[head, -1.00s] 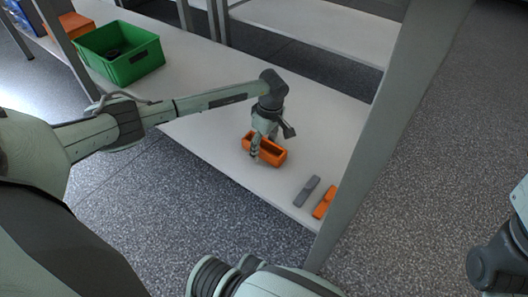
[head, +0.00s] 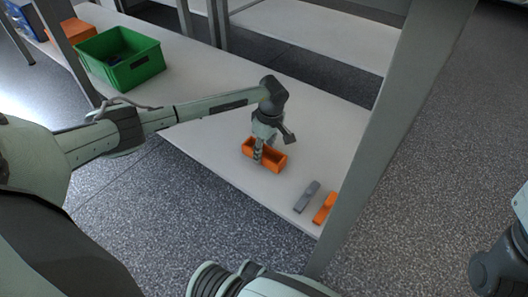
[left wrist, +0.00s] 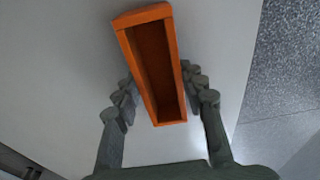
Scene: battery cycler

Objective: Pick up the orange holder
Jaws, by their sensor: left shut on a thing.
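The orange holder (head: 277,165) is an open, oblong box near the front edge of the white shelf in the head view. In the left wrist view, the holder (left wrist: 157,65) shows its hollow inside, with a finger against each long side. My left gripper (head: 258,158) comes down over it from above and is shut on it. The left gripper's fingers (left wrist: 162,95) also show in the left wrist view. The holder looks to be on or very close to the shelf; I cannot tell whether it touches.
A grey piece (head: 306,197) and an orange piece (head: 325,208) lie right of the holder, near a grey upright post (head: 372,140). A green bin (head: 122,62) stands at the back left, an orange bin (head: 72,30) behind it. The shelf (head: 210,75) between is clear.

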